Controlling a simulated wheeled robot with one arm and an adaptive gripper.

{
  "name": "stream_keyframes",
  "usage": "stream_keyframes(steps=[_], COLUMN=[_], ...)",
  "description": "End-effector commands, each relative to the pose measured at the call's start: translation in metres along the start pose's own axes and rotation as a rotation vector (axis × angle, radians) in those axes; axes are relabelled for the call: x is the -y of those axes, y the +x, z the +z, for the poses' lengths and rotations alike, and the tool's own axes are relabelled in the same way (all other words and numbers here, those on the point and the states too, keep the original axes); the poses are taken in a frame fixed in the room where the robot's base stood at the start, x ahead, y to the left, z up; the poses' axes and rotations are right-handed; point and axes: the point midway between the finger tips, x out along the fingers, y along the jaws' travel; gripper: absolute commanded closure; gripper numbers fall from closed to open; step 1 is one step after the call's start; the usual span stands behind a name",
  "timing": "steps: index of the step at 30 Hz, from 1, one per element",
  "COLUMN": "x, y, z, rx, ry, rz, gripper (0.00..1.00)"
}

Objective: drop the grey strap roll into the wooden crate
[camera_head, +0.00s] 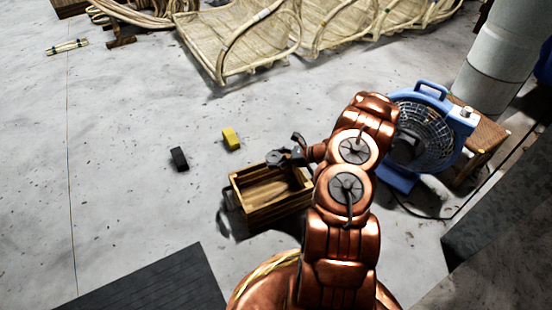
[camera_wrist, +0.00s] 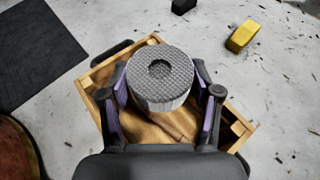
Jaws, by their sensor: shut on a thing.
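The grey strap roll (camera_wrist: 160,88) is a short, light-sided cylinder with a textured grey top and a round dark hole. My gripper (camera_wrist: 164,98) is shut on it, one finger on each side, in the wrist view. The wooden crate (camera_wrist: 240,129) lies below the roll, and its inside shows past the roll. In the head view, my gripper (camera_head: 285,154) is over the back part of the open crate (camera_head: 264,215). The roll is small and partly hidden there. My arm covers the crate's right side.
A yellow block (camera_head: 231,139) and a black block (camera_head: 179,159) lie on the floor left of and behind the crate. A blue fan (camera_head: 436,130) stands to the right. A dark mat (camera_head: 155,285) lies at the front left. Rattan frames (camera_head: 235,45) stand at the back.

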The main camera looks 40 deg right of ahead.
Motion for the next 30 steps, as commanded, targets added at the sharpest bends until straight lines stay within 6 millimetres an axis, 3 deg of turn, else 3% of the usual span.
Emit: stream_keyframes(steps=[15, 26, 27, 30], x=[0.001, 0.000, 0.000, 0.000], y=[0.019, 0.020, 0.020, 0.020], z=[-0.046, -0.048, -0.048, -0.048], rx=[0.000, 0.001, 0.000, 0.000], ry=[-0.001, -0.001, -0.001, 0.000], rz=[0.000, 0.000, 0.000, 0.000], gripper=[0.71, 0.71, 0.33, 0.22])
